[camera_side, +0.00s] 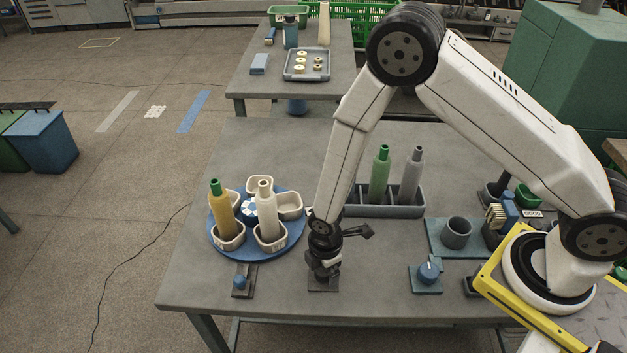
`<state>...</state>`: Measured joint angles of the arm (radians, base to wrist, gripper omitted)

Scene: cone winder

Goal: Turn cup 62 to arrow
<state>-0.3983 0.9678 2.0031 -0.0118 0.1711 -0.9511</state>
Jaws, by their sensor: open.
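A blue round turntable (292,240) on the left of the table carries several cream cups around a checkered hub (249,208). A yellow bobbin with a green top (221,212) stands in the front left cup (229,243). A cream bobbin (266,212) stands in the front right cup (270,244). The right cup (290,205) looks empty. I cannot read any cup number, so cup 62 cannot be told apart, and I cannot make out an arrow. My gripper (322,274) is open, right of the turntable and apart from it, low over a small dark block (323,286).
A small stand with a blue part (240,283) sits in front of the turntable. A grey rack (406,209) with green and grey bobbins stands behind my gripper. A blue knob (428,270) and a round grey cup (456,233) are to the right. The table's front left is clear.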

